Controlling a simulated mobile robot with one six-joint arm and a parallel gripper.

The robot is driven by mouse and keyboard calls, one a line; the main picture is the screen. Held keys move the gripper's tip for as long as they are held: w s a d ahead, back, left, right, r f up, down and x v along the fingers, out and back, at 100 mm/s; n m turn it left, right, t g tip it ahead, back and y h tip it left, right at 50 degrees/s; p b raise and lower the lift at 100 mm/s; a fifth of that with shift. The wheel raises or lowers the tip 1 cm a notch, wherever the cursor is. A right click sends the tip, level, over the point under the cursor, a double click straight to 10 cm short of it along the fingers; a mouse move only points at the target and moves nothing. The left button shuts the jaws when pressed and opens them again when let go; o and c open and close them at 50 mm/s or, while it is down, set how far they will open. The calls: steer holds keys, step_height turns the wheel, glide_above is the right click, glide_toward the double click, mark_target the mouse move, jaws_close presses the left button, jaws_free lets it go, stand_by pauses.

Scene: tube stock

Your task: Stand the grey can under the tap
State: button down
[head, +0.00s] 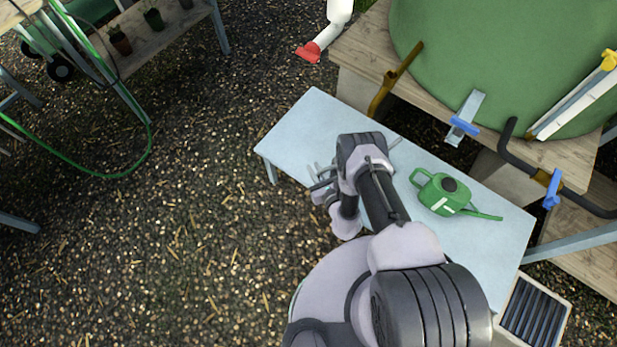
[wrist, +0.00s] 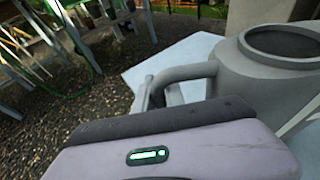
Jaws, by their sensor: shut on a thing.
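The grey can (wrist: 265,75) fills the right of the wrist view, with its round open mouth up and its handle (wrist: 185,74) to the left. My gripper (wrist: 158,92) is shut on the grey can at its handle. In the head view my gripper (head: 322,181) is over the left part of the pale blue table (head: 300,128), and my arm hides most of the can. Whether its base touches the table is hidden. Several tap-like fittings show: a brass spout (head: 395,80), a blue-levered tap (head: 465,125), a black pipe with a blue lever (head: 551,188) and a red-ended white pipe (head: 310,52).
A green watering can (head: 443,193) stands on the table right of my arm. A big green tank (head: 490,60) rests on a wooden stand (head: 358,48) behind. A grated box (head: 533,312) is at lower right. Gravel left of the table is open; a green hose (head: 145,150) hangs farther left.

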steer(key=w+d+f+b, duration=0.2)
steer(key=w+d, duration=0.2)
steer(key=w, duration=0.2)
steer(key=shift+w+d+b, duration=0.15)
steer(key=shift+d+b, duration=0.05)
steer(key=shift+b, duration=0.1)
steer(key=shift+f, duration=0.35)
stand_by(0.3)
steer(key=c, duration=1.3)
jaws_free()
